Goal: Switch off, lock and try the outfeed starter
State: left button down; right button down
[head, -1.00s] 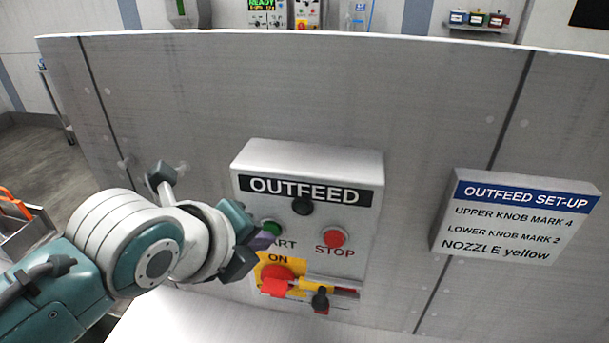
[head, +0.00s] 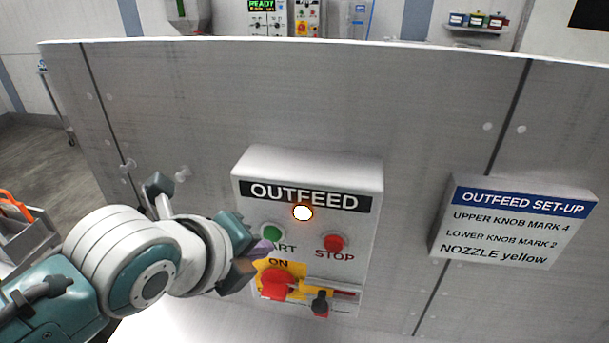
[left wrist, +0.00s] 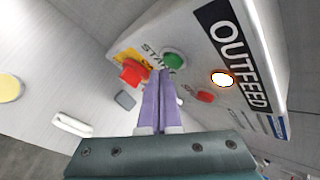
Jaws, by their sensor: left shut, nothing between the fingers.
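The OUTFEED starter box (head: 308,168) is fixed to a grey metal panel. Its lamp (head: 303,213) glows white with an orange rim. Below it are a green START button (head: 271,233) and a red STOP button (head: 333,242). A red switch handle (head: 273,284) sits on a yellow plate marked ON. A dark knob-like piece (head: 320,302) is beside it, at a slotted bar. My left gripper (head: 264,248) is shut and empty, its purple fingertips beside START and partly covering that label. The left wrist view shows the fingertips (left wrist: 160,75) between the red handle and green button.
An OUTFEED SET-UP sign (head: 515,222) stands out from the panel at the right. The panel's top edge (head: 300,50) runs across the view. Behind it are a control unit reading READY (head: 264,8) and a shelf of small jars (head: 478,22). The panel between box and sign is clear.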

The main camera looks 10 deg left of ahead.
pick_arm(q)
jog(key=shift+s, duration=0.25)
jog(key=s+p, duration=0.3)
jog(key=s, duration=0.2)
jog(key=shift+a, duration=0.1)
dwell(0.3)
jog(key=shift+r, duration=0.1)
dwell(0.3)
jog(key=s+a+r+n+g+y+p, duration=0.1)
jog(key=s+a+r+n+g+p, duration=0.1)
jog(key=s+r+n, duration=0.5)
jog(key=s+a+r+n+g+p, duration=0.3)
jog(key=s+r+n, duration=0.5)
jog(key=n, duration=0.9)
jog(key=s+a+p, duration=0.1)
jog(key=s+p, duration=0.1)
jog(key=s, duration=0.1)
jog(key=shift+s+a+r+y+p, duration=0.2)
jog(key=shift+r+y+p, duration=0.1)
jog(key=shift+y+p, duration=0.1)
